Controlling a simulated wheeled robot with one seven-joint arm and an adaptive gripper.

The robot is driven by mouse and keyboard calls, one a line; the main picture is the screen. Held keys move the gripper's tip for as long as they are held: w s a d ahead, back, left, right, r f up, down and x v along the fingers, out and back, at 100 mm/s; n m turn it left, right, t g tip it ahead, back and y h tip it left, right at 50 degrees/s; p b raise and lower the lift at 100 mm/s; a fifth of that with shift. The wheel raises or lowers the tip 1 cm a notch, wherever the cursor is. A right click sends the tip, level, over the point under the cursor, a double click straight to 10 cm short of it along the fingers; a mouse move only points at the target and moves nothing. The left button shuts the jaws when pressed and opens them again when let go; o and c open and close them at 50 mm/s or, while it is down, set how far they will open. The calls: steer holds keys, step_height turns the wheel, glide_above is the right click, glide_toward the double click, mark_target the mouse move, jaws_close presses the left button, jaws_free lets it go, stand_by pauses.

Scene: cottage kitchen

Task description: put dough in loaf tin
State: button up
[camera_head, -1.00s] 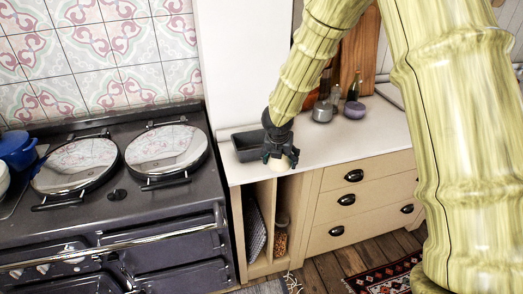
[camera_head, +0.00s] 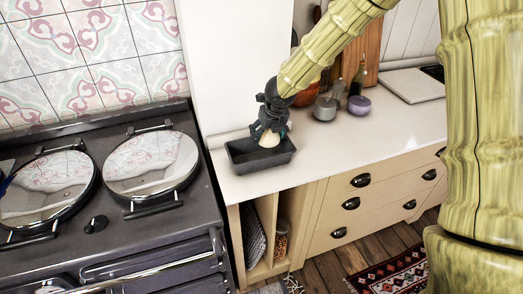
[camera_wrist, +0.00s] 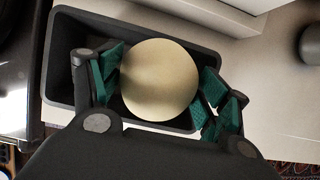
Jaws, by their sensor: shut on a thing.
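The dough (camera_wrist: 159,80) is a pale, round ball. My gripper (camera_head: 269,138) is shut on it, with the green finger pads pressed to both sides in the wrist view. The dark grey rectangular loaf tin (camera_head: 246,164) stands on the white counter. In the head view the dough (camera_head: 269,140) is over the right part of the tin's opening. In the wrist view the tin (camera_wrist: 64,75) shows below and around the dough. I cannot tell whether the dough touches the tin; its underside is hidden.
The dark range cooker (camera_head: 105,225) with two round lids is left of the counter.

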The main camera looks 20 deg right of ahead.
mark_target(272, 141)
steer(key=shift+s+f, duration=1)
steer(key=b+x, duration=0.1)
steer(key=x, duration=0.4)
steer(key=shift+f, duration=0.1)
steer(key=shift+s+f, duration=0.15)
steer(key=shift+s, duration=0.3)
steer(key=shift+w, duration=0.1)
steer(key=o, duration=1)
steer(key=shift+f, duration=0.1)
steer(key=shift+o, duration=0.2)
steer(key=v, duration=1.2)
steer(key=shift+p, duration=0.3)
